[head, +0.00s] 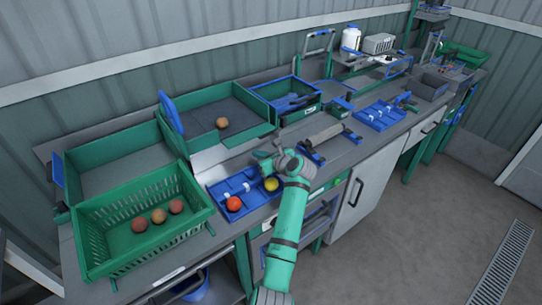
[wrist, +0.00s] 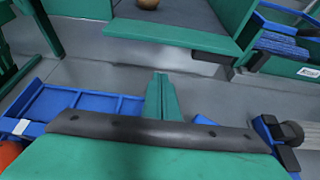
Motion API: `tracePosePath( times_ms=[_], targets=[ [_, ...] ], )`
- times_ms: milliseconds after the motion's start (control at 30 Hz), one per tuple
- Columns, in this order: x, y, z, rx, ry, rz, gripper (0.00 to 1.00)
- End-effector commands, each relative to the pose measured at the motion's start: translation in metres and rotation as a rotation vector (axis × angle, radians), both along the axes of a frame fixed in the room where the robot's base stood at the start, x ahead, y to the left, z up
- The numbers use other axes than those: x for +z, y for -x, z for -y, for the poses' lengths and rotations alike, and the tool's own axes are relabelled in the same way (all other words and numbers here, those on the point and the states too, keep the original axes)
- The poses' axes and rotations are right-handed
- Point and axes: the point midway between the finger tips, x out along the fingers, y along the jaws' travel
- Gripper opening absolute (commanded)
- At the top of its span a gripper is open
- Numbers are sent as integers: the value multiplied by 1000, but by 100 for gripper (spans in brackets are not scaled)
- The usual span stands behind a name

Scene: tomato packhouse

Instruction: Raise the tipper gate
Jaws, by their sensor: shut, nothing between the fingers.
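The middle green tipper bin (head: 196,98) stands at the back of the bench with one brownish-red fruit (head: 222,123) on its grey floor. A green flap (head: 250,136) lies at its front edge; it looks like the gate, lowered, and the front there is open. In the wrist view the flap (wrist: 172,34) is ahead of my gripper, with the fruit (wrist: 148,4) just behind it. My gripper (head: 264,162) is over the bench in front of the bin; its green fingers (wrist: 160,95) are together and empty, apart from the flap. A blue panel (head: 171,113) stands upright at the bin's left.
A blue divided tray (head: 218,192) with a red tomato (head: 234,204) and a yellow one (head: 271,184) is beside my gripper. A green crate (head: 115,244) with several fruits is at front left. A grey roller (head: 325,134) lies to the right. Bare grey bench separates gripper and flap.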

Motion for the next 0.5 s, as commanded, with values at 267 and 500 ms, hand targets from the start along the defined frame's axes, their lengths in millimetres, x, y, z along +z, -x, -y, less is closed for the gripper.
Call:
tracePosePath(
  times_ms=[267, 500],
  targets=[
    [-1, -24, -1, -17, 1, 4, 0],
    [22, -25, 2, -22, 1, 2, 0]
  ],
)
